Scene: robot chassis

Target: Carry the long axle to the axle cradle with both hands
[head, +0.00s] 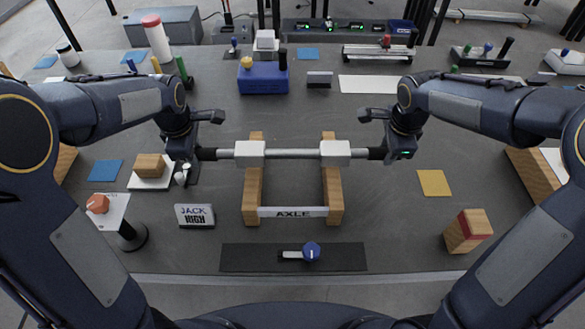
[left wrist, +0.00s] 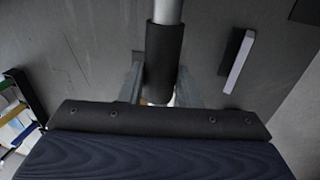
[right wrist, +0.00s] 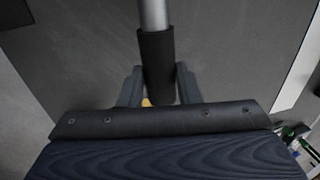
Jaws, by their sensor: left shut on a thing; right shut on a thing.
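The long axle (head: 292,153) is a silver rod with black end sleeves and two white blocks around it. It lies level, left to right, across the axle cradle (head: 252,200), two wooden rails joined by a white "AXLE" label. The white blocks line up over the rails; I cannot tell whether they touch them. My left gripper (head: 205,153) is shut on the axle's left black sleeve, which also shows in the left wrist view (left wrist: 163,60). My right gripper (head: 380,153) is shut on the right sleeve, seen between the fingers in the right wrist view (right wrist: 156,60).
A "JACK" sign (head: 195,215) stands left of the cradle. A dark strip with a blue knob (head: 312,251) lies in front. A blue box (head: 263,78) stands behind.

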